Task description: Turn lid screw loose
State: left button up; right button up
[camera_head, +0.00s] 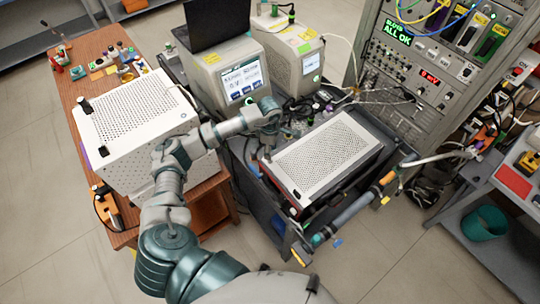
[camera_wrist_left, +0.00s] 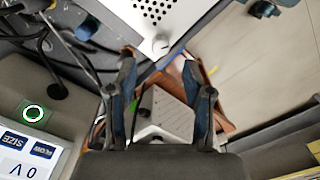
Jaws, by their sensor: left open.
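The right-hand case (camera_head: 322,155) has a white perforated lid and sits on a dark cart. In the left wrist view the lid (camera_wrist_left: 195,10) shows at the top, with a pale round screw knob (camera_wrist_left: 161,45) at its corner. My left gripper (camera_head: 272,128) hangs near the far left corner of this case. In the left wrist view its two dark fingers (camera_wrist_left: 165,95) are spread with nothing between them. The knob appears beyond the fingertips, apart from them. In the head view I cannot make out the knob clearly.
Another white perforated case (camera_head: 130,115) stands on the wooden table (camera_head: 95,50) at left. Instruments with screens (camera_head: 232,75) stand behind my gripper, beside small bottles and cables. An electronics rack (camera_head: 430,70) rises at the back right. Floor is open in front.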

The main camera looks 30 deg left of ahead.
pick_arm(q)
notch_tip(320, 180, down, 6)
jog(key=shift+f+p, duration=0.1)
jog(key=shift+p, duration=0.3)
grip_shut()
